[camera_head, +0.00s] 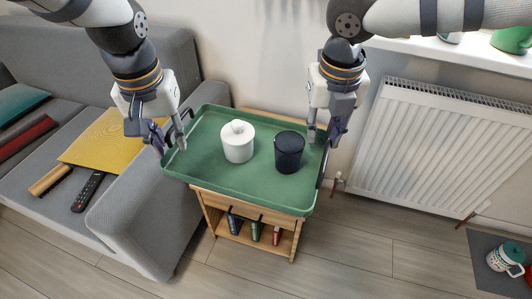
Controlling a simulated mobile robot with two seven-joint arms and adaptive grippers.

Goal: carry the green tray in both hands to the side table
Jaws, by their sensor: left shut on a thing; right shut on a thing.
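The green tray (219,181) is in the middle of the head view, above or on a wooden side table (256,213); I cannot tell whether it touches the top. A white lidded pot (238,146) and a dark cup (289,155) stand upright on the tray. My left gripper (172,146) is shut on the tray's left side. My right gripper (322,142) is shut on the tray's right side. The arms partly hide the tray's side rims, and the tray hides most of the tabletop.
A grey sofa (150,222) is close on the left, with a yellow cloth (108,140), a remote (88,191) and cushions. A white radiator (435,150) is at the right wall. Books (255,231) sit on the table's lower shelf. Floor (355,255) in front is clear; a mug (505,257) lies far right.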

